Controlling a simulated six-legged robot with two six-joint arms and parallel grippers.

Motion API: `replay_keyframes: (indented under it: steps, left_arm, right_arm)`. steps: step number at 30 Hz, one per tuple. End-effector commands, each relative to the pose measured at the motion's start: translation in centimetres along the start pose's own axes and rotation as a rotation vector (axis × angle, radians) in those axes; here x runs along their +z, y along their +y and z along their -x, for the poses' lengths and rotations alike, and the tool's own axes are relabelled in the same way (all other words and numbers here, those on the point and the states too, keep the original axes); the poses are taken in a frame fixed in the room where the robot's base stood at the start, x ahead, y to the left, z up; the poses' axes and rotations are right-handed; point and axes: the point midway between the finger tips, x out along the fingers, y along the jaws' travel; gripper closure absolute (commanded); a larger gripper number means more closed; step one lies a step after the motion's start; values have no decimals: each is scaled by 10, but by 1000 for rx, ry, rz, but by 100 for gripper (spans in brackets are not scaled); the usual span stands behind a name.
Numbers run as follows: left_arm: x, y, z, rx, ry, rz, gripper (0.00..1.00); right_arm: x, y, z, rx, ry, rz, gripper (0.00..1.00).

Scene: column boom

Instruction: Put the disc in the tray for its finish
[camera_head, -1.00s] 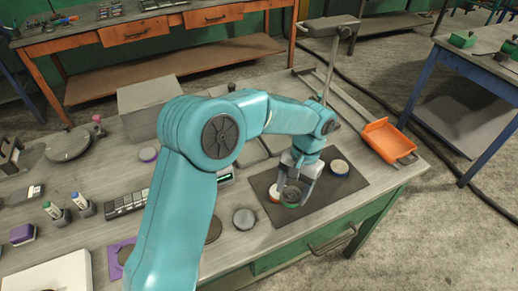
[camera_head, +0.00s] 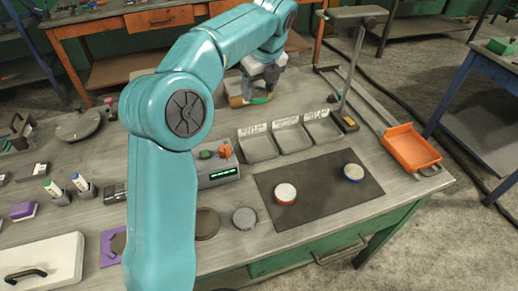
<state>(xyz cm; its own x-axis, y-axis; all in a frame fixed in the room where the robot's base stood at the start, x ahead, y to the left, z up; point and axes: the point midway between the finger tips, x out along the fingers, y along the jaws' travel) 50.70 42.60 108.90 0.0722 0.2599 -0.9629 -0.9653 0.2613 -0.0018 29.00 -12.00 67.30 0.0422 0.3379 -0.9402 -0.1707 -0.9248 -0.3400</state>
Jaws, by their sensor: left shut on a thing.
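My left gripper (camera_head: 259,86) is shut on a disc with a green rim (camera_head: 260,101), held in the air behind the sorting trays; the gripper hides most of it. Three grey trays with white labels stand in a row: left (camera_head: 262,152), middle (camera_head: 294,140) and right (camera_head: 324,128). They look empty, and their label writing is too small to read. On the dark mat (camera_head: 320,195) lie a white-topped disc with an orange rim (camera_head: 285,193) and a white-topped disc with a blue rim (camera_head: 352,172). My right gripper is out of view.
A grey device with a green display and an orange knob (camera_head: 217,168) stands left of the trays. A lamp-like stand (camera_head: 352,65) rises behind the right tray. An orange bin (camera_head: 411,147) sits at the right. A grey disc (camera_head: 245,218) lies left of the mat.

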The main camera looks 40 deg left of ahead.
Motion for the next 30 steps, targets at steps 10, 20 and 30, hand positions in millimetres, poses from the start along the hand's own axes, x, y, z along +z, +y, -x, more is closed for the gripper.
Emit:
replay_keyframes:
  steps: [10,20,30]
  left_arm:
    - [-23,-1,-86,0,4,-19,83]
    - [-40,-4,-146,-3,2,-17,83]
    - [-52,-3,-186,-2,4,-18,83]
  right_arm:
    - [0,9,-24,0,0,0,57]
    - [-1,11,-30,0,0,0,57]
    - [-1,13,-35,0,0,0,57]
